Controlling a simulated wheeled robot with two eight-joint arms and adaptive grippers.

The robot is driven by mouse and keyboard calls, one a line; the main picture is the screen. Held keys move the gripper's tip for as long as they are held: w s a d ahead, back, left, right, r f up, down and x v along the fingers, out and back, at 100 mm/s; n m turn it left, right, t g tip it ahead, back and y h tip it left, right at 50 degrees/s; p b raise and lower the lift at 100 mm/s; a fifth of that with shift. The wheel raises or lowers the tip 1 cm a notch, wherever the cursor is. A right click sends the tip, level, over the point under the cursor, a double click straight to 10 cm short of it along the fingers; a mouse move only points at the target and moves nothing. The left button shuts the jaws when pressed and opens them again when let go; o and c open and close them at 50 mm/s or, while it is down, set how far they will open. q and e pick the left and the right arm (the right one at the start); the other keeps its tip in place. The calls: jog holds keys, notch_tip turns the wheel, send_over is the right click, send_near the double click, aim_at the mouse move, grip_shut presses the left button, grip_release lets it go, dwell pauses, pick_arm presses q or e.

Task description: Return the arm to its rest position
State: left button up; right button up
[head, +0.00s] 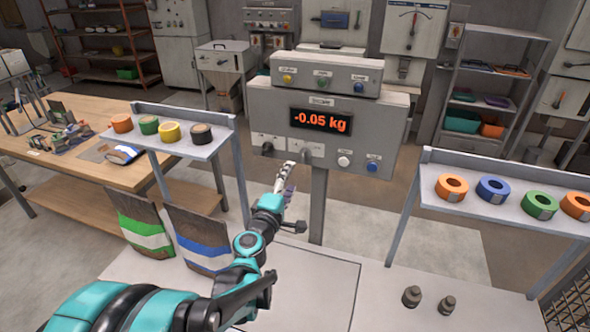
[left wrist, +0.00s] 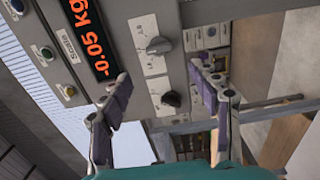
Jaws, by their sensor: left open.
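My left arm (head: 249,244) reaches up from the lower left in the head view. My left gripper (head: 288,178) is at its end, in front of the lower part of the grey scale panel (head: 382,125). In the left wrist view my left gripper (left wrist: 160,76) has its two purple-padded fingers spread wide with nothing held between them. Two dark knobs on the panel, one upper (left wrist: 159,46) and one lower (left wrist: 171,99), show in the gap between the fingers. I cannot tell the exact distance from fingers to panel. The display (head: 321,121) reads -0.05 kg. My right gripper is not in view.
Two bags, green-striped (head: 141,229) and blue-striped (head: 200,246), stand left of my arm. A left shelf (head: 193,115) and a right shelf (head: 480,222) hold tape rolls. Two small weights (head: 411,296) (head: 447,305) stand at the lower right. A wooden table (head: 88,184) is at left.

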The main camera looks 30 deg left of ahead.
pick_arm(q)
jog(key=shift+v, duration=1.05)
jog(key=s+d+f+m+g+h+b, duration=0.1)
jog(key=s+d+f+m+g+h, duration=0.15)
jog(key=d+m, duration=0.5)
jog(key=s+d+f+m+g+h, duration=0.1)
jog(key=d+f+m+g+h, duration=0.25)
jog(key=d, duration=0.75)
jog(key=s+f+m+g+y, duration=0.2)
jog(key=s+f+m+g, duration=0.2)
jog(key=s, duration=0.9)
notch_tip(320, 180, down, 3)
jog(key=m, duration=0.5)
jog(key=shift+d+m+g+b, duration=0.3)
jog(key=shift+b, duration=0.1)
